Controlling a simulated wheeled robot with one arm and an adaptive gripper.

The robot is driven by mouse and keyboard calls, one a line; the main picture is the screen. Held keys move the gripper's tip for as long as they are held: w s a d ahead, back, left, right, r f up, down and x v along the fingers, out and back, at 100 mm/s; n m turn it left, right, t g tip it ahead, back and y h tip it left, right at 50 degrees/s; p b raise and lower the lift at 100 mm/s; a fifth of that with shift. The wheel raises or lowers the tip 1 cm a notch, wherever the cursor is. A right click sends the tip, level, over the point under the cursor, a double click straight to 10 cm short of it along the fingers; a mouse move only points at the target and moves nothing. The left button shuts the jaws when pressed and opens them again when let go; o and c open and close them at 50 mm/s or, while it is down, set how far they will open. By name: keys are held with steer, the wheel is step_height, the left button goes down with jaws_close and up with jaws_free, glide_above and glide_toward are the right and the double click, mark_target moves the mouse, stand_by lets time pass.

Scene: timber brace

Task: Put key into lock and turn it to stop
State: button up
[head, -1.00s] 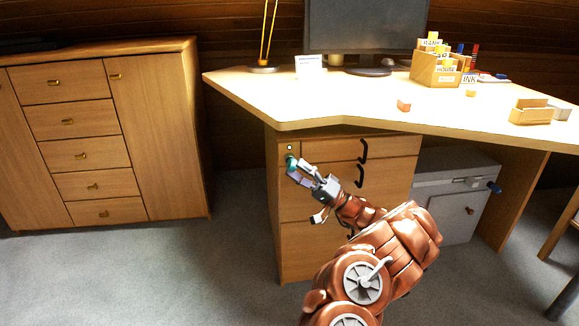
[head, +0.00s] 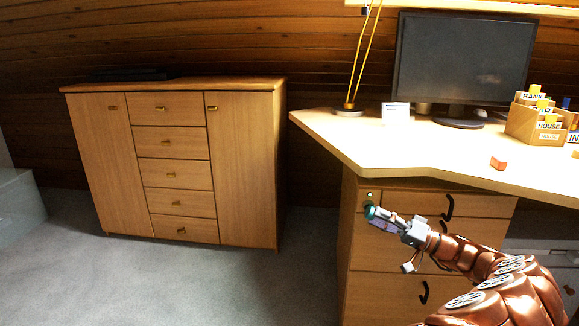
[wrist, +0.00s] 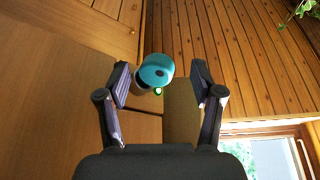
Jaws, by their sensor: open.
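The teal round key head (wrist: 156,70), with a dark hole in it, sits between the spread fingers of my gripper (wrist: 162,88) in the wrist view. In the head view the teal key (head: 370,211) is at the upper left corner of the desk's drawer front, where the lock is. The lock itself is hidden behind the key, and I cannot tell how deep the key sits. A small green light (head: 369,195) glows just above it and also shows in the wrist view (wrist: 157,91). My gripper (head: 376,217) is open around the key, with gaps beside it.
The drawer unit (head: 390,262) has black curved handles. The desktop (head: 430,150) above carries a monitor (head: 462,60), a letter box (head: 537,125) and a small red block (head: 498,162). A wooden cabinet (head: 180,165) stands at left. The carpet between (head: 290,290) is clear.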

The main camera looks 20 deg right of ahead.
steer(key=shift+a+r+p, duration=0.1)
steer(key=shift+r+p, duration=0.05)
steer(key=shift+p, duration=0.45)
steer(key=shift+s, duration=0.2)
steer(key=shift+s+a+p, duration=0.2)
steer(key=shift+s+p, duration=0.15)
steer(key=shift+s, duration=0.2)
steer(key=shift+p, duration=0.9)
